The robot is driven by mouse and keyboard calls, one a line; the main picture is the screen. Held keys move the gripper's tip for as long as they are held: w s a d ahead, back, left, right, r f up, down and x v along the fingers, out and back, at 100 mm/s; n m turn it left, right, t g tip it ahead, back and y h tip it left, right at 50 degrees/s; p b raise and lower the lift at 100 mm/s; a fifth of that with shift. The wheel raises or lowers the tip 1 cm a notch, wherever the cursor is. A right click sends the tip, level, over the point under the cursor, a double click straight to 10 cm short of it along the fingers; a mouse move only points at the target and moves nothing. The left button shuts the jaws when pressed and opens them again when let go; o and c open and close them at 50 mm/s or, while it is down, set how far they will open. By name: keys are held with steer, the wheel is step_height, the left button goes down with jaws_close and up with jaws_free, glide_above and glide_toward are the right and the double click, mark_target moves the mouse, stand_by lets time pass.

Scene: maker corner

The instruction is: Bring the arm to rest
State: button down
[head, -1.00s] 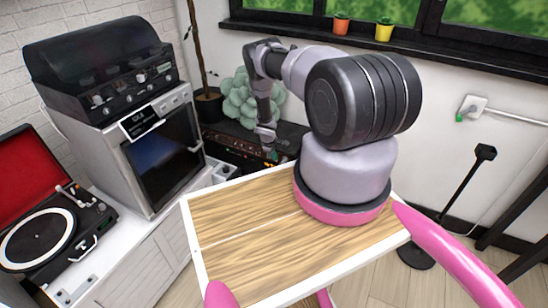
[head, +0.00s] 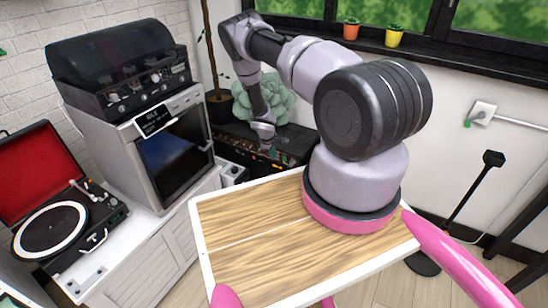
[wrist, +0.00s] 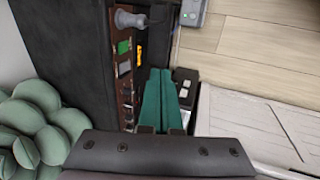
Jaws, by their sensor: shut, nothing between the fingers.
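My gripper (head: 272,152) is at the end of my grey arm, which reaches out and down past the far edge of my wooden-topped base. In the wrist view, its two teal fingers (wrist: 160,98) lie together, shut, with nothing visible between them. The fingers point toward the dark unit with a brown control panel (wrist: 125,80). I cannot tell how large the gap between fingertips and unit is.
The dark unit (head: 292,148) stands by the wall, with a pale green plant (head: 278,98) behind my forearm. A white cabinet holds an oven-like machine (head: 175,160) and a record player (head: 55,228). Flower pots (head: 394,38) stand on the windowsill. A black stand (head: 468,195) is at right.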

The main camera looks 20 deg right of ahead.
stand_by(0.3)
steer(key=w+a+r+m+t, duration=0.1)
steer(key=w+r+m, duration=0.15)
steer(key=r, duration=1.35)
steer(key=w+a+r+m, duration=0.1)
steer(key=w+r+m, duration=0.15)
steer(key=r, duration=1.45)
steer(key=s+a+r+m+t, duration=0.1)
steer(key=s+r+m, duration=0.3)
steer(key=r, duration=0.9)
steer(key=s+a+r+m+t+y, duration=0.1)
steer(key=s+a+r+y, duration=0.15)
steer(key=s+r, duration=0.9)
steer(key=s+a+r+m+t+y, duration=0.1)
steer(key=s+a+r, duration=0.3)
steer(key=s+r, duration=0.75)
steer(key=s+a+r+y, duration=0.1)
steer(key=s+a, duration=0.2)
steer(key=s, duration=0.9)
steer(key=shift+s+a+m+t, duration=0.2)
steer(key=shift+s+m+t, duration=0.1)
steer(key=shift+m+t, duration=0.1)
steer(key=shift+y, duration=0.35)
